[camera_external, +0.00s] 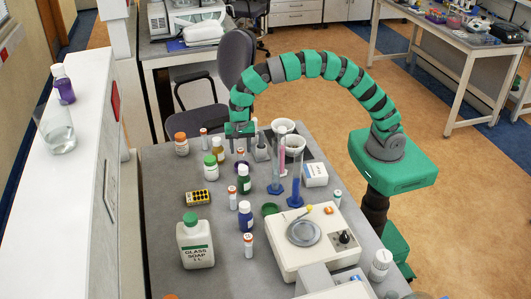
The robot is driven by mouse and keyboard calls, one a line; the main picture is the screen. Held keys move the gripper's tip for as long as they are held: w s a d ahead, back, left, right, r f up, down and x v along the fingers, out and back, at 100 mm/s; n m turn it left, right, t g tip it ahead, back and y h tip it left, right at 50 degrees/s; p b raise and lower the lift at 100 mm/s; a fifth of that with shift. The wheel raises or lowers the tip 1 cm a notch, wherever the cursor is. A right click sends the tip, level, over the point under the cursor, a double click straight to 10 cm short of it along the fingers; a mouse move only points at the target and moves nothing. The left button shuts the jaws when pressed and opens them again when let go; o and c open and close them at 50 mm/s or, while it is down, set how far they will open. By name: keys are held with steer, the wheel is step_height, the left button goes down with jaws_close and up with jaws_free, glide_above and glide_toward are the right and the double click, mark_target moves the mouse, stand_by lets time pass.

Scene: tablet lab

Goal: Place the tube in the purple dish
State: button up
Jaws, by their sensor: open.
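My gripper (240,134) is open and points down over the far part of the grey bench. A small orange-capped tube (240,154) stands just below the fingers; I see no contact. Similar capped tubes stand elsewhere: one at the far left (203,139), one in the middle (232,199) and one near the front (248,246). A teal-capped tube (337,198) stands at the right edge.
A green dish (270,209) lies by the balance (325,248). The left bench is clearer.

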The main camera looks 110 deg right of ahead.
step_height(320, 180, up, 8)
steer(key=shift+f, duration=0.1)
stand_by(0.4)
steer(key=s+a+r+n+t, duration=0.2)
steer(key=r+n+t, duration=0.25)
steer(key=r, duration=0.85)
steer(key=s+a+r+n+t, duration=0.2)
steer(key=r+n+t, duration=0.3)
steer(key=r, duration=0.7)
steer(key=s+a+r+n+t, duration=0.1)
steer(key=s+r+n+t, duration=0.2)
steer(key=s+r+n, duration=0.2)
steer(key=s+a+r+n+t, duration=0.2)
steer(key=s+r+n, duration=0.3)
steer(key=s+r, duration=0.4)
step_height(320, 180, up, 6)
steer(key=shift+f+t, duration=0.25)
steer(key=shift+t, duration=0.2)
steer(key=shift+s, duration=0.1)
